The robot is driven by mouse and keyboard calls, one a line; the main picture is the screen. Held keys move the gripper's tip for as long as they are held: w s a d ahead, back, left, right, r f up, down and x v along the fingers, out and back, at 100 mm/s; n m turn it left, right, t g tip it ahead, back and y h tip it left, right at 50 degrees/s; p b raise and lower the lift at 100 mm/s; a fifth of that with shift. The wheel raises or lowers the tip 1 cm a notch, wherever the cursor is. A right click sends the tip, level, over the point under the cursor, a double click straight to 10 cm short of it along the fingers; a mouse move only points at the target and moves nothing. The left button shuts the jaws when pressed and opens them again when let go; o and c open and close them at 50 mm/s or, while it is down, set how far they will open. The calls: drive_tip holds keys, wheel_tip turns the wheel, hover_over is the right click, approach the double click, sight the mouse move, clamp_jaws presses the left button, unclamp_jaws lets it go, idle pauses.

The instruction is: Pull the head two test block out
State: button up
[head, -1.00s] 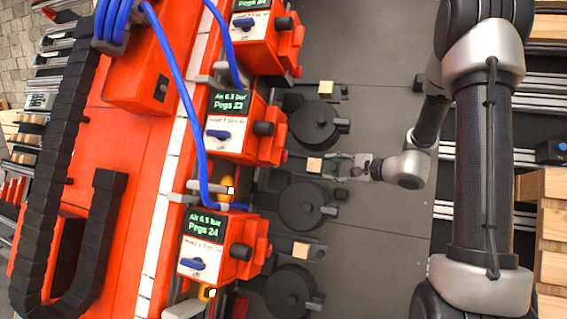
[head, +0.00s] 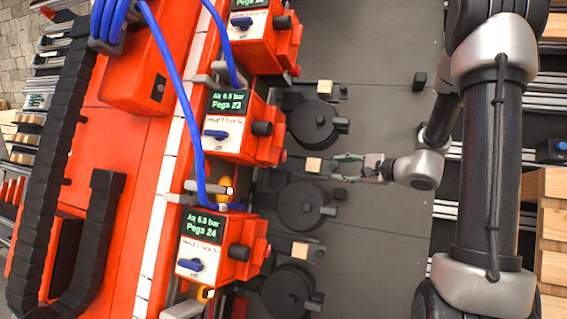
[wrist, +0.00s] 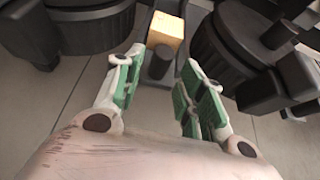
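A pale wooden test block (head: 313,165) sits in a dark holder at the middle head unit (head: 233,125), whose display reads Pegs 23. My gripper (head: 345,168) is open and empty, to the right of this block and apart from it. In the wrist view the block (wrist: 166,30) lies just beyond the open green-padded fingers (wrist: 162,66). A dark knob (wrist: 159,62) in front of the block shows between the fingertips. I cannot read which head number each unit's label carries.
Similar blocks sit at the upper unit (head: 325,87) and lower unit (head: 301,250). Round black housings (head: 313,125) stand on both sides of the block, with another housing (head: 304,205) below it. Blue hoses (head: 181,90) hang over the red machine. Grey floor is clear around my wrist.

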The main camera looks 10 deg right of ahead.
drive_tip(key=v, duration=0.6)
drive_tip(key=shift+s+a, duration=0.1)
drive_tip(key=shift+a, duration=0.15)
drive_tip(key=s+r, duration=0.4)
drive_tip(key=s, duration=0.5)
drive_tip(key=shift+d, duration=0.5)
drive_tip(key=shift+s+f, duration=0.1)
